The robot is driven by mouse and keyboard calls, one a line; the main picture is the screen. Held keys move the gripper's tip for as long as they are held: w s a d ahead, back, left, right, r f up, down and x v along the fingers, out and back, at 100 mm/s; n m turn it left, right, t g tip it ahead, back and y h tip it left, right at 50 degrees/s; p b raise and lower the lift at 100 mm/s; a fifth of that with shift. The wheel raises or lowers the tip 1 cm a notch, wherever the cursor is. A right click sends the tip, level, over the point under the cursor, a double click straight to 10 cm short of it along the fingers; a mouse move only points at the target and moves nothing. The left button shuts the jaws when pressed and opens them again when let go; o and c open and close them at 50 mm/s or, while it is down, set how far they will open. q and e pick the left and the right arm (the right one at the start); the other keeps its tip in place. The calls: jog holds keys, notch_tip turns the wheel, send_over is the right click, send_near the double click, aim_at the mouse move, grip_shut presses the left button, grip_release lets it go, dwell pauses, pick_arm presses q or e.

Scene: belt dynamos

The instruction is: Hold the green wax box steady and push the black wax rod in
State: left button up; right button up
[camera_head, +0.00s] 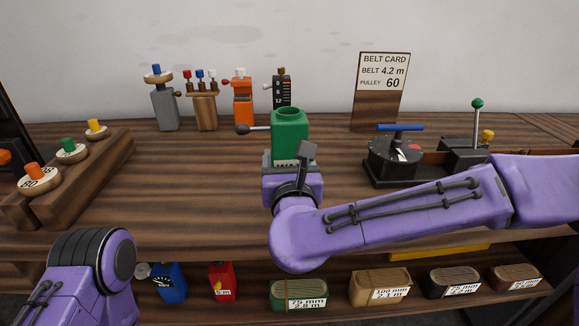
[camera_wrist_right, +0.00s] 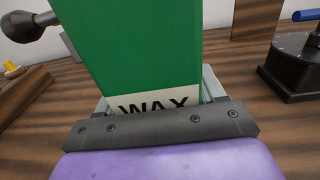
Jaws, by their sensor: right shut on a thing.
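The green wax box (camera_head: 289,136) stands upright near the middle of the table, with a round open collar on top. In the right wrist view the box (camera_wrist_right: 135,45) shows close up, with a white WAX label low on its face. The black wax rod (camera_head: 257,128) sticks out of the box's left side and ends in a round dark knob. The rod's knob (camera_wrist_right: 18,27) also shows at the upper left of the right wrist view. My right gripper (camera_head: 290,160) is shut on the lower part of the box. My left arm shows at the lower left, but its gripper is out of view.
Several small coloured devices, an orange one (camera_head: 243,108) among them, stand behind the box. The belt card (camera_head: 382,85) and a black dial with a blue handle (camera_head: 397,156) are to the right. A wooden rack (camera_head: 88,172) with coloured knobs is at left. The table left of the rod is clear.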

jog(key=w+f+b, duration=0.2)
jog(key=w+f, duration=0.1)
jog(key=w+f+b, duration=0.2)
jog(key=w+f, duration=0.1)
jog(key=shift+w+d, duration=0.15)
jog(key=shift+w, duration=0.2)
jog(key=shift+w+b, duration=0.3)
jog(key=shift+f, duration=0.1)
jog(key=shift+f+b, duration=0.35)
jog(key=shift+b, duration=0.2)
jog(key=shift+s+f+b, duration=0.1)
jog(key=shift+f+b, duration=0.15)
jog(key=shift+b, duration=0.1)
dwell(0.8)
